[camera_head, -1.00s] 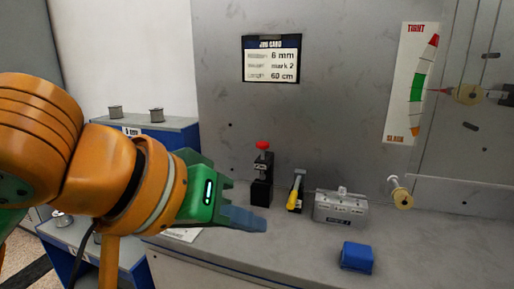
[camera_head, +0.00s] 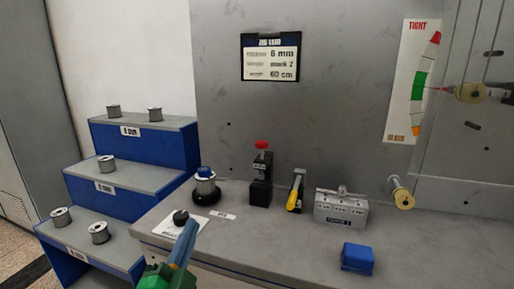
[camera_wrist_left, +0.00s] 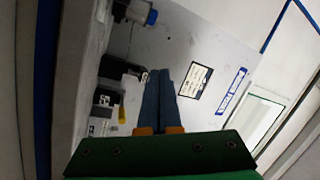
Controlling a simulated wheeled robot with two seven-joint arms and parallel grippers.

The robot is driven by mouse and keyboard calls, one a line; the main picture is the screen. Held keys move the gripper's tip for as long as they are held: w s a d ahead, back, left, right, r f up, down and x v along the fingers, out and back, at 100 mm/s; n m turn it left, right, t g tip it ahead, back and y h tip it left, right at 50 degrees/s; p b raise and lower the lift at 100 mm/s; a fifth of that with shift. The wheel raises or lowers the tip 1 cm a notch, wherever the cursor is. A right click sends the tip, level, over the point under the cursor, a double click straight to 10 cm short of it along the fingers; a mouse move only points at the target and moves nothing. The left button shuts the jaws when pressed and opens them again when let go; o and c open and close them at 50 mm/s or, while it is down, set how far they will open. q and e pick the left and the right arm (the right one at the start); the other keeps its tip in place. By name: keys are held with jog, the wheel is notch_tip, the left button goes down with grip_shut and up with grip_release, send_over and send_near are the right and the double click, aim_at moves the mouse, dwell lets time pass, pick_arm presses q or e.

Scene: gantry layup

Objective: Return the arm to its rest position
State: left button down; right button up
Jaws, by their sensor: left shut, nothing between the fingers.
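My left gripper (camera_head: 187,232) shows at the bottom left of the head view, its green body at the lower edge and its blue-grey fingers pointing up. It is shut and empty. The fingertips appear over the front left of the bench, near a black knob (camera_head: 181,217) on a white card. In the left wrist view the two blue fingers (camera_wrist_left: 158,76) lie together, with nothing between them. The orange arm is out of the head view. My right gripper is in neither current view.
Blue stepped shelves (camera_head: 150,151) with several spools stand left.

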pick_arm(q)
jog(key=s+a+f+n+g+y, duration=0.15)
jog(key=s+f+n+g, duration=0.3)
jog(key=f, duration=0.65)
jog(key=s+a+f+n+g+y, duration=0.1)
jog(key=s+a+f+n+g, duration=0.25)
jog(key=f, duration=0.65)
jog(key=s+d+f+n+g, duration=0.1)
jog(key=s+f+n+g, duration=0.1)
jog(key=s+f+g, duration=0.45)
jog(key=s+f+n+g, duration=0.2)
jog(key=s+f+g, duration=0.15)
jog(key=s, duration=0.55)
notch_tip(320, 180, down, 17)
jog(key=s, duration=0.2)
jog(key=s+a+f+m+g, duration=0.1)
jog(key=s+a+f, duration=0.1)
jog(key=s+f, duration=0.95)
notch_tip(320, 180, up, 15)
jog(key=p, duration=1.3)
jog(key=shift+s+f+h, duration=0.2)
jog(key=shift+s+h, duration=0.15)
